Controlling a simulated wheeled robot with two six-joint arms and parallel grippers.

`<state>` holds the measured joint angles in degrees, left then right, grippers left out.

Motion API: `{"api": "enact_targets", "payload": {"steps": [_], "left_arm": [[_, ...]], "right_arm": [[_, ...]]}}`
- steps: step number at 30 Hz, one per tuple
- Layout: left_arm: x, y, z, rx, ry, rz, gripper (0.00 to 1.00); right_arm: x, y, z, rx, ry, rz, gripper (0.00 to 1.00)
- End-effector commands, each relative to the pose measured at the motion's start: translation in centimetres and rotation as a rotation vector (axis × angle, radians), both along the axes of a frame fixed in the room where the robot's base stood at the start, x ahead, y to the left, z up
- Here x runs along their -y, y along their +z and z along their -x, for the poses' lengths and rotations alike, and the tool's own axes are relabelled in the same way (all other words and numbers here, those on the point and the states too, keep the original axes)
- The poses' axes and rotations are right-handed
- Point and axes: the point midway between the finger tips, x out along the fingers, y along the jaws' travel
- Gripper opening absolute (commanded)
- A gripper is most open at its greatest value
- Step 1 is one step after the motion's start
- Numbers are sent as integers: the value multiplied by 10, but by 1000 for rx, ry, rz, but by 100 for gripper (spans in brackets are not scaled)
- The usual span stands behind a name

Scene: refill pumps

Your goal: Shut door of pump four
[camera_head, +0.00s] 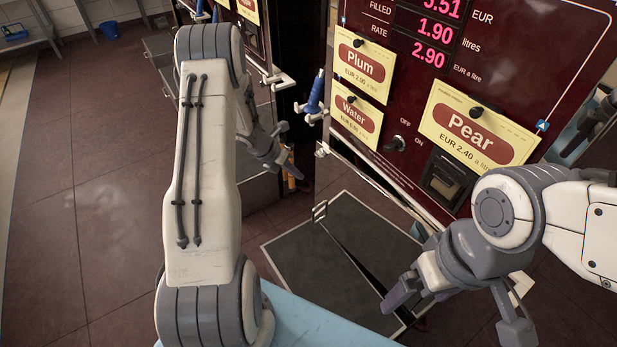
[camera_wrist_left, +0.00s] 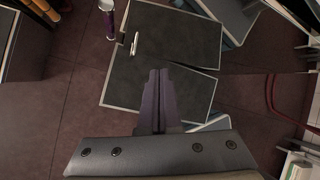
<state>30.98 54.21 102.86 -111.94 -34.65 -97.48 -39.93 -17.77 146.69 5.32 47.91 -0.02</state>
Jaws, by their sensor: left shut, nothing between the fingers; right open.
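The dark red pump (camera_head: 480,65) stands at the right in the head view; no number four is readable on it. Low at its front are two dark, pale-edged panels (camera_head: 320,265), with a small metal handle (camera_head: 320,210) at their meeting edge. I cannot tell surely which panel is the door. The panels (camera_wrist_left: 180,35) and handle (camera_wrist_left: 134,43) also show in the left wrist view. My left gripper (camera_head: 294,168) is shut and empty, its fingers (camera_wrist_left: 158,76) over the panels in the wrist view, apparently apart from the handle. My right gripper (camera_head: 455,318) is open and empty at the lower right.
Plum (camera_head: 365,65), Water (camera_head: 356,118) and Pear (camera_head: 475,130) signs are on the pump. A blue nozzle (camera_head: 315,93) hangs at its left edge. A purple cylinder (camera_wrist_left: 109,22) stands near the panels. Another pump is behind. Open floor (camera_head: 100,190) lies at the left.

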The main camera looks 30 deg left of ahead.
Motion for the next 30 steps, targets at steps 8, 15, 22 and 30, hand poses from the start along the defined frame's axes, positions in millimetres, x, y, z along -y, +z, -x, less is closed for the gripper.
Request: {"api": "enact_targets", "payload": {"steps": [8, 15, 22, 30], "left_arm": [[7, -51, 14, 30, 315, 428, 0], [-7, -61, 19, 122, 546, 789, 0], [-34, -59, 29, 246, 696, 1075, 0], [-49, -48, 35, 316, 747, 1204, 0]], "right_arm": [[0, -119, 0, 0, 0, 0, 97], [0, -202, 0, 0, 0, 0, 97], [0, -265, 0, 0, 0, 0, 97], [0, -285, 0, 0, 0, 0, 97]]}}
